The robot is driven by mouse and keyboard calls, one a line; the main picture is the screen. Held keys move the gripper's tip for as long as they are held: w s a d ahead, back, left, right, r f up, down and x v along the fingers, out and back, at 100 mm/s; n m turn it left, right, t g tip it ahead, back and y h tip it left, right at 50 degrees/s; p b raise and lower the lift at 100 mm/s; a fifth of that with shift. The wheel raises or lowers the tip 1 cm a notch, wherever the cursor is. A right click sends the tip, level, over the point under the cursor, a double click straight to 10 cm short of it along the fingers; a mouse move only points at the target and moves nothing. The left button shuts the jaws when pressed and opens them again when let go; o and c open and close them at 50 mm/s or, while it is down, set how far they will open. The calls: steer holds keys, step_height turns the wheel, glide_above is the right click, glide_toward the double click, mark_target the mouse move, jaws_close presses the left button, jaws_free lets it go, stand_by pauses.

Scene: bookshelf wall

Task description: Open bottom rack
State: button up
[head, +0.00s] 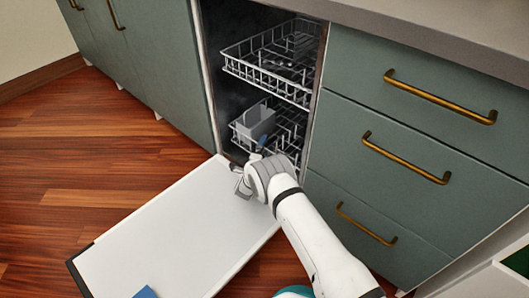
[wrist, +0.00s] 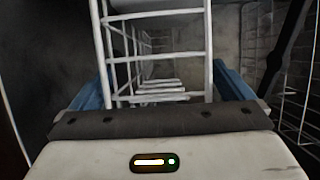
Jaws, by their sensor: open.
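The bottom rack (head: 291,131) is a white wire rack low inside the open dishwasher, with a grey cutlery basket (head: 256,122) in its left part. My gripper (head: 250,168) is at the front of this rack, just above the inner end of the lowered door (head: 170,240). In the wrist view, white rack wires (wrist: 158,57) rise between the two blue fingers of my gripper (wrist: 165,88). The fingers are open, one on each side of the wires. I cannot tell whether they touch the wires. My arm hides part of the rack's front.
The top rack (head: 268,66) sits inside above the bottom rack. Green drawers (head: 400,120) with brass handles stand to the right, and green cabinets (head: 160,60) to the left. The wooden floor (head: 90,160) left of the door is clear. A blue item (head: 146,292) shows at the bottom edge.

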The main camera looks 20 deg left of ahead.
steer(key=shift+w+r, duration=0.1)
steer(key=shift+r, duration=0.05)
steer(key=c, duration=1.2)
